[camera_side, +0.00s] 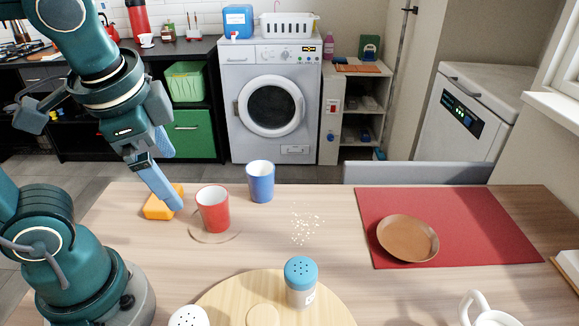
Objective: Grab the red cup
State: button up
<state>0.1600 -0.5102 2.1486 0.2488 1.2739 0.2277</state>
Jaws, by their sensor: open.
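The red cup (213,210) stands upright on the wooden table, inside a faint ring mark or thin disc on the tabletop. My gripper (176,207) is just left of the red cup, pointing down, near an orange block (160,203). One long blue-grey finger shows clearly; the other finger is hard to make out. The gripper is open, and nothing is seen between its fingers. A blue cup (260,182) stands upright behind and to the right of the red cup.
A round board (220,302) and a blue-topped shaker (300,282) are at the front. A white-topped shaker (188,317) and a white mug (488,315) sit at the near edge. A brown plate (407,238) lies on a red mat (480,215). White crumbs (306,228) lie mid-table.

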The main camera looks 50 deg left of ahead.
aim_at(210, 194)
jog(key=w+a+r+m+y, duration=0.1)
jog(key=w+a+m+y, duration=0.1)
jog(key=w+m+y, duration=0.45)
jog(key=w+a+r+m+y, duration=0.15)
jog(key=m+y, duration=0.25)
jog(key=m, duration=0.6)
jog(key=shift+t, duration=0.5)
jog(key=f, duration=1.6)
jog(key=shift+s+a, duration=0.15)
jog(key=shift+a, duration=0.15)
jog(key=shift+x, duration=2.6)
jog(key=c, duration=1.3)
jog(key=shift+c, duration=0.4)
jog(key=shift+r, duration=0.1)
